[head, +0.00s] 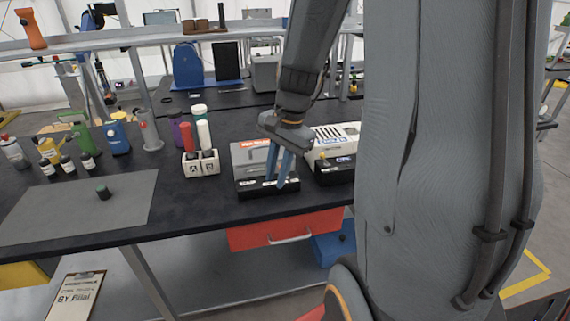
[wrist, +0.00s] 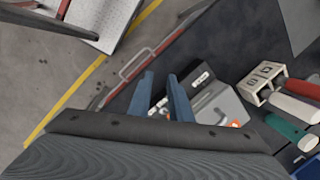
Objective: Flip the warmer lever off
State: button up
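A grey-topped box with a black front and an orange label (head: 249,150) sits near the front edge of the dark bench. It looks like the warmer, but I cannot read its label. It also shows in the wrist view (wrist: 218,103), with white labels on its black front. My gripper (head: 277,183) is over the front of this box, fingers pointing down. In the wrist view my gripper (wrist: 160,76) has its two blue fingers apart with nothing between them. I cannot make out the lever; the fingers may hide it. I cannot tell whether they touch the box.
A second, cream-topped box (head: 333,143) stands close on the right. A white holder (head: 201,163) with red and white tubes is on the left. A grey mat (head: 80,205) with a dark green-topped item lies further left. A red drawer (head: 285,230) is below the bench edge.

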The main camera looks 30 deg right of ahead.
jog(key=w+d+r+m+t+y, duration=0.1)
jog(key=w+d+r+m+y, duration=0.1)
jog(key=w+d+m, duration=0.6)
jog(key=f, duration=0.2)
jog(key=f+m+p, duration=0.1)
jog(key=f, duration=0.1)
jog(key=a+f+m, duration=0.1)
jog(key=f, duration=0.2)
jog(key=shift+s+a+p, duration=0.1)
jog(key=shift+s+p, duration=0.25)
grip_shut()
